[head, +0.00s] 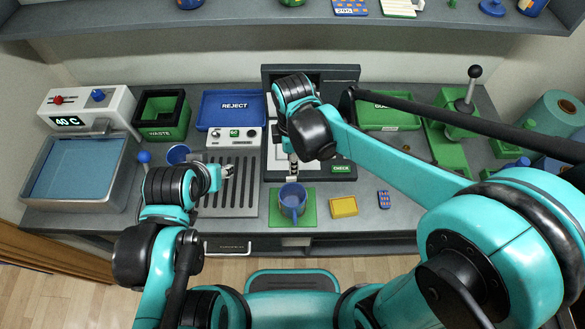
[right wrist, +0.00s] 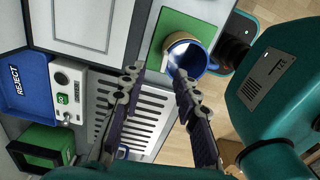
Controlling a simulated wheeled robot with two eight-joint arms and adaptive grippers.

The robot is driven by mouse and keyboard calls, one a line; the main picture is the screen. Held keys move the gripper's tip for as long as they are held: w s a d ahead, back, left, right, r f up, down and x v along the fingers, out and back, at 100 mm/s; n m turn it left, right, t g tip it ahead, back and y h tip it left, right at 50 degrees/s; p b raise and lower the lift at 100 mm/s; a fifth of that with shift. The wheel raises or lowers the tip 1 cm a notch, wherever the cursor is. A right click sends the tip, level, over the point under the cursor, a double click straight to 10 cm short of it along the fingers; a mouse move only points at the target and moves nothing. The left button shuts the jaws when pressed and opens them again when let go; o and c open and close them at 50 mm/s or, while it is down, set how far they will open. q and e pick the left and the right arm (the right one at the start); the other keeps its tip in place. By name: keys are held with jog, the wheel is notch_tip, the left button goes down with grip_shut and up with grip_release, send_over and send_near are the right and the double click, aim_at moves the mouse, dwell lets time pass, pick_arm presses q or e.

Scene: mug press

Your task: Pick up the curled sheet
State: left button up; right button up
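I cannot make out a curled sheet for certain in either view. A blue mug (head: 293,203) stands on a green mat (head: 307,216) near the counter's front. In the head view the right gripper (head: 292,172) is just behind the mug. My left gripper (head: 229,172) is over the slotted rack; its finger gap is too small to judge.
The slotted rack (head: 243,195) lies left of the mat. A second blue mug (head: 178,154) stands behind my left arm. A yellow block (head: 344,207) and a small blue item (head: 383,199) lie right. A waste bin (head: 162,115) and REJECT tray (head: 232,108) stand behind.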

jog(key=f, duration=0.2)
jog(key=f+b, duration=0.1)
jog(key=f, duration=0.1)
jog(key=f+b, duration=0.1)
jog(key=f, duration=0.1)
jog(key=shift+s+a+f, duration=0.2)
jog(key=shift+s+f, duration=0.15)
jog(key=shift+s, duration=0.05)
jog(key=shift+c, duration=0.4)
grip_shut()
